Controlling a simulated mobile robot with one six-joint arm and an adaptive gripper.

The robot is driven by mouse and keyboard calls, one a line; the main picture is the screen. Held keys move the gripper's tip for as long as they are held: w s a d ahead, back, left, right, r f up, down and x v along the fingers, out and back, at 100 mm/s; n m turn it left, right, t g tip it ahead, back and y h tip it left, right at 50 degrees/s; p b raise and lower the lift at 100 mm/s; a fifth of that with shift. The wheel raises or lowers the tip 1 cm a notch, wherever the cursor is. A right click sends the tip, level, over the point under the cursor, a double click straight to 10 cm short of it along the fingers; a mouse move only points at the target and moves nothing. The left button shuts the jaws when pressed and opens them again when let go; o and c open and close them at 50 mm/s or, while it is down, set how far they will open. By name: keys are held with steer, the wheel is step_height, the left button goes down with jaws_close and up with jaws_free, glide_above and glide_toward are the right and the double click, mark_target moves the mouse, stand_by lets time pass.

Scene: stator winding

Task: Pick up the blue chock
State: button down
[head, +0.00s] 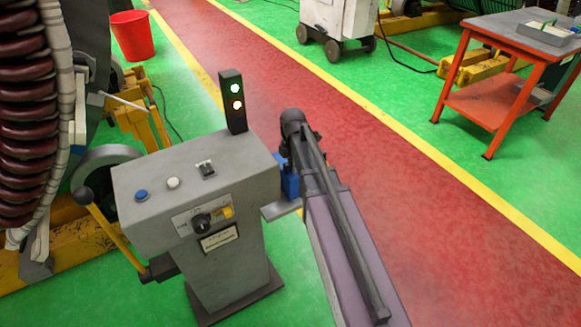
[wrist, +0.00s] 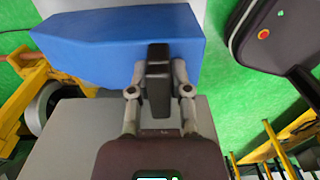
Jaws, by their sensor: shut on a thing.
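The blue chock (head: 290,184) shows in the head view beside the right side of the grey console, partly hidden behind my arm, at a small grey side shelf (head: 280,209). In the wrist view the chock (wrist: 100,45) fills the upper left as a long blue block with a pointed left end. My gripper (wrist: 159,75) is shut on the chock near its right end; one dark fingertip lies over its near face. The other fingertip is hidden. I cannot tell whether the chock touches the shelf.
The grey console (head: 200,190) with buttons and a lit signal tower (head: 233,100) stands close to the left of my arm. A red bucket (head: 132,35) stands at the back left. An orange-framed table (head: 510,45) stands at the right. The red walkway is clear.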

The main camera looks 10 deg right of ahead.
steer(key=shift+r+p, duration=4.7)
steer(key=shift+r, duration=0.15)
